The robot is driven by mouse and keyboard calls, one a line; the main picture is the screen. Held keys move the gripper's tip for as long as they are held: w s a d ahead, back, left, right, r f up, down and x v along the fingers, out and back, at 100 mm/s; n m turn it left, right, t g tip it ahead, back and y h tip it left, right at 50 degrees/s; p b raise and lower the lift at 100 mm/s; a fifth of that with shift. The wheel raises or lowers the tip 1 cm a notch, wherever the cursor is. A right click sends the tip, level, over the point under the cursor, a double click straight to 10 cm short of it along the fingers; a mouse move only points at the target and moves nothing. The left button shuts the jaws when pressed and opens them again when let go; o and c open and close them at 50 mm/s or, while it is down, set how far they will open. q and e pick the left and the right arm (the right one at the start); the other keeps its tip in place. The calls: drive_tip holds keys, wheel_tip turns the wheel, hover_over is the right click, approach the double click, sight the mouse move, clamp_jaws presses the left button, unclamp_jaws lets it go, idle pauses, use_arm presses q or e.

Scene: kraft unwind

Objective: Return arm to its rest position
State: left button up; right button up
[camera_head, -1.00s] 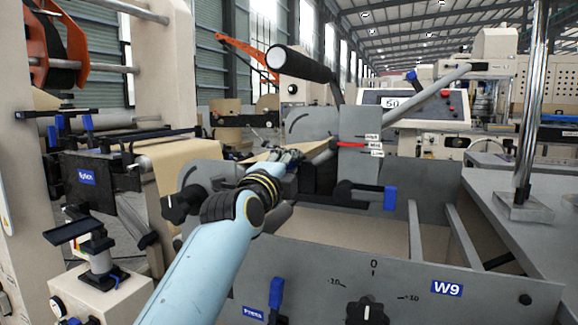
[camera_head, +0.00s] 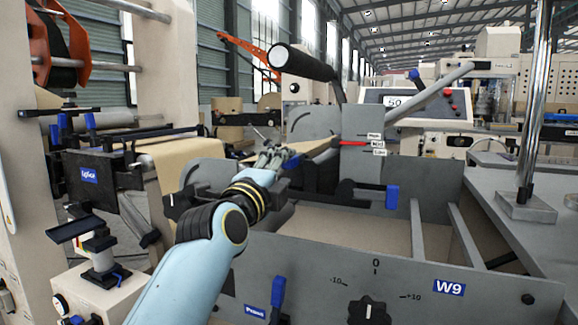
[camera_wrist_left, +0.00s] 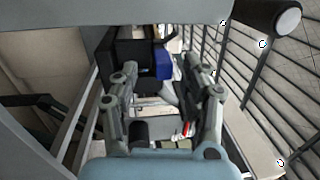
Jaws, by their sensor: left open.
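My left arm (camera_head: 190,265), light blue with black and yellow rings at the wrist, reaches in from the bottom left of the head view. Its gripper (camera_head: 272,155) is over the grey machine frame, beside the upright grey plate and near the brown web. In the left wrist view the two fingers of the left gripper (camera_wrist_left: 163,90) stand apart with nothing held between them. A blue lever (camera_wrist_left: 163,62) on a black block shows just beyond the fingers. My right gripper is not in view.
A black-handled lever (camera_head: 303,63) rises behind the gripper. The grey W9 panel (camera_head: 420,275) with a dial (camera_head: 369,311) and a blue clamp (camera_head: 277,292) stands in front. A beige frame with rollers and a splice table (camera_head: 95,180) is on the left. A chrome post (camera_head: 530,110) stands right.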

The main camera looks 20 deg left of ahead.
use_arm(q)
drive_tip(key=s, duration=0.3)
drive_tip(key=shift+s+d+f, duration=0.15)
drive_tip(key=shift+s+f, duration=0.2)
drive_tip(key=shift+f, duration=0.05)
